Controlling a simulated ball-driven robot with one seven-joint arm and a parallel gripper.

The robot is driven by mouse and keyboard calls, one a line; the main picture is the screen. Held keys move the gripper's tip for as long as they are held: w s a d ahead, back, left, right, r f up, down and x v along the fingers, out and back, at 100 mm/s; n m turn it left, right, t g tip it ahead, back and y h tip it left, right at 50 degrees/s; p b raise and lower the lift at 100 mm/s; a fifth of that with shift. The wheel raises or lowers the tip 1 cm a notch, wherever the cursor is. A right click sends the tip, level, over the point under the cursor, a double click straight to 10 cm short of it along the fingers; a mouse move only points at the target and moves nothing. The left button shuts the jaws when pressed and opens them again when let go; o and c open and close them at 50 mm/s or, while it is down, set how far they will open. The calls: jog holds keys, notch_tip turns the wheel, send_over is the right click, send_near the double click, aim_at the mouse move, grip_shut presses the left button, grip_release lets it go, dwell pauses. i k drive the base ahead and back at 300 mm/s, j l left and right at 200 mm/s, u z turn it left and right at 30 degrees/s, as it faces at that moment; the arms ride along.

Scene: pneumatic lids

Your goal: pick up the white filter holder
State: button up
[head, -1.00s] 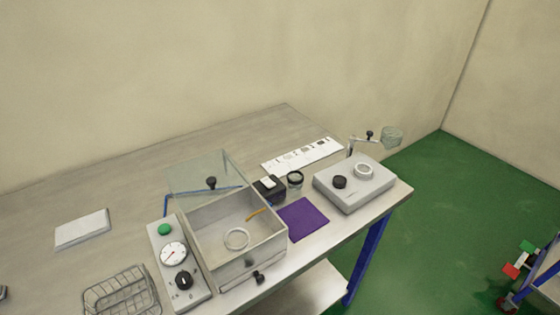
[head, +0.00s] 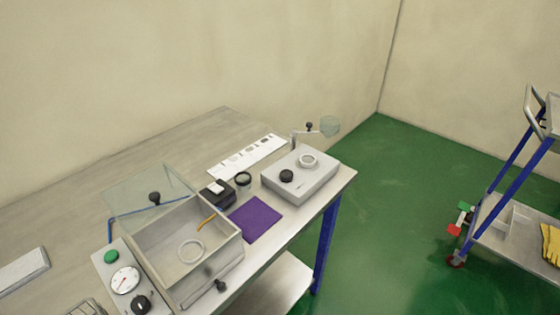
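Two white rings show in the head view, and I cannot tell for certain which is the white filter holder. One white ring (head: 191,251) is inside the open metal chamber (head: 229,247), on its floor. The other white ring (head: 308,161) is on top of the grey box (head: 302,182) at the right end of the bench. The chamber's clear lid (head: 150,195) with a black knob is raised at its back. My gripper is not in view.
A control panel (head: 117,262) with a dial stands left of the chamber. A purple cloth (head: 254,219), small black device (head: 217,195) and dark round jar (head: 243,179) lie between chamber and grey box. A blue-framed cart (head: 503,190) stands right; green floor (head: 380,240) between is clear.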

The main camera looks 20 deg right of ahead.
aim_at(307, 161)
jog(key=i+l+u, duration=0.15)
jog(key=l, duration=0.25)
jog(key=i+l+u, duration=0.1)
jog(key=l, duration=0.3)
jog(key=i+l+u, duration=0.15)
jog(key=l, duration=0.25)
jog(key=l+u, duration=0.15)
jog(key=l, duration=0.25)
jog(key=i, duration=0.05)
